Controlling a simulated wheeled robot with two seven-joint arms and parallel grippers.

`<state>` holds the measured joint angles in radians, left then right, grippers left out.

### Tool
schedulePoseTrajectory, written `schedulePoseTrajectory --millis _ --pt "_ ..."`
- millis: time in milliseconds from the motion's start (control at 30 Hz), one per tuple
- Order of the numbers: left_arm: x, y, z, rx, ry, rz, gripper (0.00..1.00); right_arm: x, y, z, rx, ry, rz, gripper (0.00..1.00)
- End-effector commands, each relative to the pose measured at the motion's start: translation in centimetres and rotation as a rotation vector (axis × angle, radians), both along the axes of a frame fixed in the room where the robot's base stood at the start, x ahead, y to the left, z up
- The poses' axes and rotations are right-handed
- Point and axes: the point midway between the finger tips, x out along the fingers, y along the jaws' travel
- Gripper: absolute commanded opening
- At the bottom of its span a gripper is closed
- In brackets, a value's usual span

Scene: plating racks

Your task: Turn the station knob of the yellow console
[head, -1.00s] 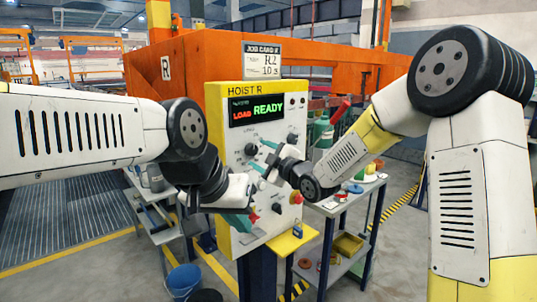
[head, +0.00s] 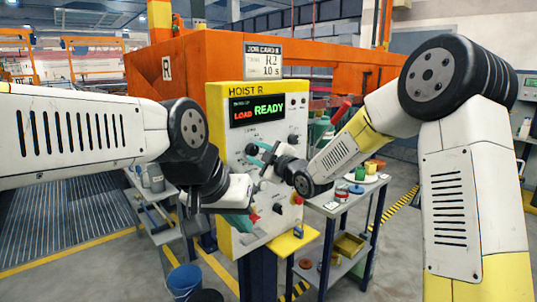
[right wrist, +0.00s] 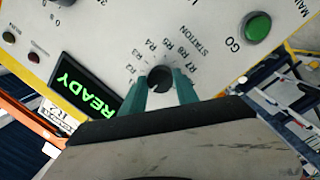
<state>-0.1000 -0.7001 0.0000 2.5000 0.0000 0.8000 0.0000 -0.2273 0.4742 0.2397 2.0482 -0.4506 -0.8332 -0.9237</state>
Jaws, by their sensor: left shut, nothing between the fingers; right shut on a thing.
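The yellow console (head: 217,205) stands upright with a pale front panel, a yellow top labelled HOIST R and a display (head: 257,110) reading LOAD READY. In the right wrist view, the dark round station knob (right wrist: 160,78) sits between the teal fingers of my right gripper (right wrist: 160,88), which is shut on it. Labels from R1 upward arc around the knob; its pointer is hard to make out. In the head view my right gripper (head: 264,156) largely hides this knob.
A green GO button (right wrist: 257,27) is beside the station dial. A job card (head: 263,61) above the console reads R2 and 10 s. A cart (head: 345,205) with small items stands right, a shelf cart (head: 150,207) left. A blue bucket (head: 184,281) is on the floor.

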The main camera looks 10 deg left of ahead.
Motion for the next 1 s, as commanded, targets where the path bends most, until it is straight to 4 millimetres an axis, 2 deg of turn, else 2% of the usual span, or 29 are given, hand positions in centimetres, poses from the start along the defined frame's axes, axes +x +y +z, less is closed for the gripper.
schedulePoseTrajectory --millis 367,1000 --pt "0.00 0.00 0.00 0.000 0.000 0.000 0.00 -0.01 -0.05 -0.01 0.108 0.139 -0.002 0.00" --pt "0.00 0.00 0.00 0.000 0.000 0.000 0.00 -0.02 -0.06 0.01 0.465 0.599 -0.002 0.00"
